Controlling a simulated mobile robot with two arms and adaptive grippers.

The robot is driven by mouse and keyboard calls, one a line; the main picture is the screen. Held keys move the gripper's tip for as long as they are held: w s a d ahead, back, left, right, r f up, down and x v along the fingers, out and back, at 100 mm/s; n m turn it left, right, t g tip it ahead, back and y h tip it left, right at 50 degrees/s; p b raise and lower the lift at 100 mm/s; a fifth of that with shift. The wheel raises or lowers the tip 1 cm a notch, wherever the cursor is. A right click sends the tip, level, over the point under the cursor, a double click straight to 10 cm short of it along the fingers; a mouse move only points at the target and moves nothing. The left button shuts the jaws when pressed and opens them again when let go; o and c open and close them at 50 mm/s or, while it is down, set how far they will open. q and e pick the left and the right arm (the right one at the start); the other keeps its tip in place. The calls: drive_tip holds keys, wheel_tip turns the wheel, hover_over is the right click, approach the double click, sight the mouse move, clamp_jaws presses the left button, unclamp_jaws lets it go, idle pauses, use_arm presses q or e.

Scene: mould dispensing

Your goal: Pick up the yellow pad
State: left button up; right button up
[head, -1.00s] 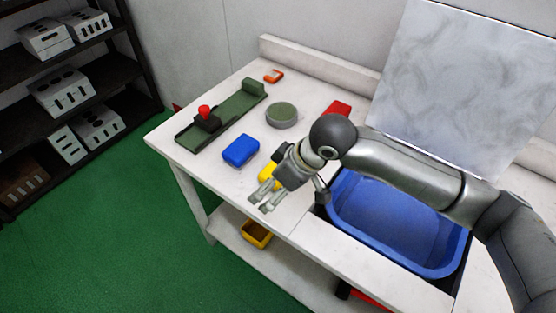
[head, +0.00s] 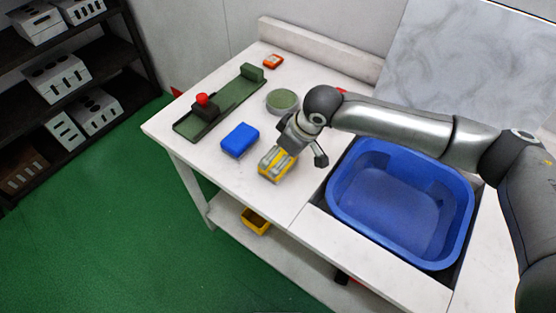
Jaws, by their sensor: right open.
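The yellow pad (head: 266,171) lies on the white table, right of and a little nearer than the blue pad (head: 240,140). My right gripper (head: 274,168) is over the yellow pad with its fingers pointing down at it. The fingers and wrist hide part of the pad. The gripper is open; I cannot tell whether the fingers touch the pad. My left gripper is not in view.
A green fixture (head: 222,108) with a red knob, a round green-topped dish (head: 282,101) and an orange item (head: 273,61) stand farther back. A blue basin (head: 340,212) is sunk into the table at right. A yellow bin (head: 254,222) sits on the lower shelf.

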sight(278, 158)
drive_tip(key=shift+x, duration=1.85)
drive_tip(key=shift+s, duration=0.15)
drive_tip(key=c, duration=0.8)
drive_tip(key=shift+r, duration=0.1)
drive_tip(key=shift+r, duration=0.5)
drive_tip(key=s+r, duration=0.1)
drive_tip(key=r, duration=0.1)
drive_tip(key=s+r+b, duration=0.1)
drive_tip(key=s+r, duration=0.1)
drive_tip(key=r, duration=0.1)
drive_tip(key=s+r, duration=0.1)
drive_tip(key=r, duration=0.1)
drive_tip(key=shift+s+r+b, duration=0.3)
drive_tip(key=shift+s+r, duration=0.05)
drive_tip(key=shift+s, duration=0.05)
drive_tip(key=s+r+b, duration=0.1)
drive_tip(key=s+r, duration=0.3)
drive_tip(key=s, duration=0.5)
drive_tip(key=shift+r, duration=0.1)
